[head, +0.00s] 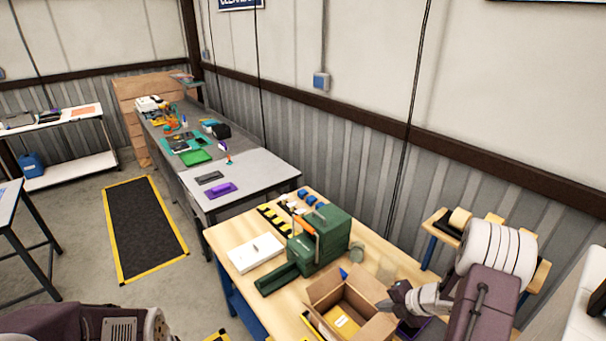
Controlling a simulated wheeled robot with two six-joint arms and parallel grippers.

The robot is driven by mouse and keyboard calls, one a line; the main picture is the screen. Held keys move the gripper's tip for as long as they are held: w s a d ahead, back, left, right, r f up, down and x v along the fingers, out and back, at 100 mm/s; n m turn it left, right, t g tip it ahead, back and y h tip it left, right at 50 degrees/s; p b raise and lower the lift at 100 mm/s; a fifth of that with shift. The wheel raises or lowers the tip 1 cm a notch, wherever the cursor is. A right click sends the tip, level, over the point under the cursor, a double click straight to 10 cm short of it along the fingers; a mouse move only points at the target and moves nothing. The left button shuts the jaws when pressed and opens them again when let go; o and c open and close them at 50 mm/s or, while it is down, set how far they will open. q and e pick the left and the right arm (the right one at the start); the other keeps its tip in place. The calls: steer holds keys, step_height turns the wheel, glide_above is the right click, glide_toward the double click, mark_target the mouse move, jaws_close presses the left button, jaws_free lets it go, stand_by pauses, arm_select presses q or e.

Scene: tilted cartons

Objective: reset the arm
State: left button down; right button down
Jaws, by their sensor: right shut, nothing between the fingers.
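My right arm comes in from the lower right of the head view. Its gripper (392,301) is small and dark, shut and empty, at the right rim of an open cardboard carton (322,290). I cannot tell whether it touches the carton. The carton stands on a wooden workbench (228,236), and a yellow item (342,322) lies inside it. A purple item (408,329) is partly hidden below the gripper. My left gripper is not in view; only a dark part of my body shows at the lower left.
A green machine (321,241) with an orange handle stands behind the carton. A white box (256,252) lies left of it. A small wooden shelf (438,229) is near the wall on the right. A grey table (262,169) and a black floor mat (143,227) lie farther back.

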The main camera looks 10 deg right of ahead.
steer(key=w+a+m+t+h+b, duration=0.1)
steer(key=w+a+m+b, duration=0.15)
steer(key=a+b, duration=0.5)
steer(key=w+a+m+t+h+b, duration=0.1)
steer(key=w+a+m+b, duration=0.15)
steer(key=a+b, duration=0.45)
steer(key=s+f+m+g, duration=0.3)
steer(key=s+m, duration=0.6)
steer(key=s+a+f+m+g+h, duration=0.1)
steer(key=s+f+m+g, duration=0.2)
steer(key=s+m, duration=0.7)
steer(key=shift+g, duration=0.5)
steer(key=shift+s+a+f, duration=0.1)
